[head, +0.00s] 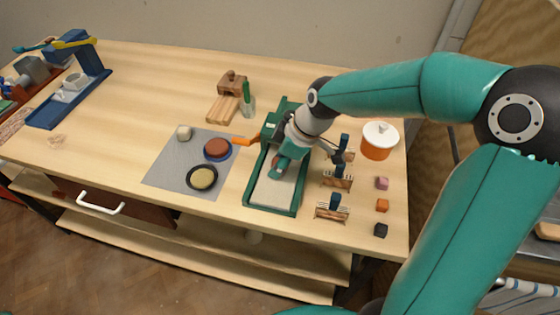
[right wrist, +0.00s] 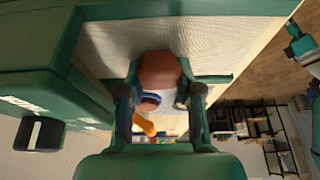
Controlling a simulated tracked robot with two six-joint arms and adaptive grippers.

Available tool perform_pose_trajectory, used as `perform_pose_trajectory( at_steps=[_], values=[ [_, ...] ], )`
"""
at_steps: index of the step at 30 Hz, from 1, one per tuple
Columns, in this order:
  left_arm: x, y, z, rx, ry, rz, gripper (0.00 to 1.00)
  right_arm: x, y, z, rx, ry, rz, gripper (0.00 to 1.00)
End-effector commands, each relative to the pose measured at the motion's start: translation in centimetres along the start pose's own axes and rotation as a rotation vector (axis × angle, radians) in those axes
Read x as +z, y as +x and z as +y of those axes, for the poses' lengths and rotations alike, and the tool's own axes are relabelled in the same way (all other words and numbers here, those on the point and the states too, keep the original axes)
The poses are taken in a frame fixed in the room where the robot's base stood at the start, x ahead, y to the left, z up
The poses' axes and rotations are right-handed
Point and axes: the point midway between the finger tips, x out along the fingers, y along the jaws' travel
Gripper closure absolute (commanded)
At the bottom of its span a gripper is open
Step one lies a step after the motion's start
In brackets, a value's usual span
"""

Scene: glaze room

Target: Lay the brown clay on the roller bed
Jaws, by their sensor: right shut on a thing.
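The roller bed (head: 271,194) is a long green frame with a pale flat surface, right of the table's middle. My right gripper (head: 279,165) is over it, pointing down. In the right wrist view, the right gripper (right wrist: 161,100) is shut on the brown clay (right wrist: 158,68), a rounded brown lump. The clay is in front of the pale bed surface (right wrist: 205,45); I cannot tell whether it touches. In the head view the gripper mostly hides the clay. My left gripper is not in view.
A grey mat (head: 165,172) left of the bed holds a brown disc on a blue dish (head: 217,149), a yellow-filled black dish (head: 202,177) and a pale lump (head: 184,132). Right of the bed are blue-handled tools on stands (head: 333,209), small cubes (head: 382,205) and an orange pot (head: 377,149).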

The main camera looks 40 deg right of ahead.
Motion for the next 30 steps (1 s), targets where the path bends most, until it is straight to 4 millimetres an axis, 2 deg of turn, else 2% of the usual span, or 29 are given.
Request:
perform_pose_trajectory(
  at_steps=[6, 7, 11, 23, 26, 30],
  values=[
    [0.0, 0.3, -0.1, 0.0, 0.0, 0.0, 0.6, 0.1, 0.2, 0.0, 0.0, 0.0, 0.0, 1.0],
    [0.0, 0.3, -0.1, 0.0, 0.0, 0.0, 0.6, 0.1, 0.2, 0.0, 0.0, 0.0, 0.0, 0.64],
    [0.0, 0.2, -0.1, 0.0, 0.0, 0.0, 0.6, 0.0, 0.1, 0.0, -0.001, 0.0, 0.0, 0.42],
    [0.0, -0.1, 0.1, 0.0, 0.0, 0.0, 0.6, -0.1, -0.2, 0.0, -0.001, -0.001, 0.0, 0.4],
    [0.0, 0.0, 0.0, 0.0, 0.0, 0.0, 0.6, -0.1, -1.1, 0.0, 0.001, -0.001, 0.001, 0.4],
    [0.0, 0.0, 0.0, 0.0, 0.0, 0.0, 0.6, -0.2, -3.4, 0.1, 0.004, -0.001, 0.004, 0.4]
  ],
)
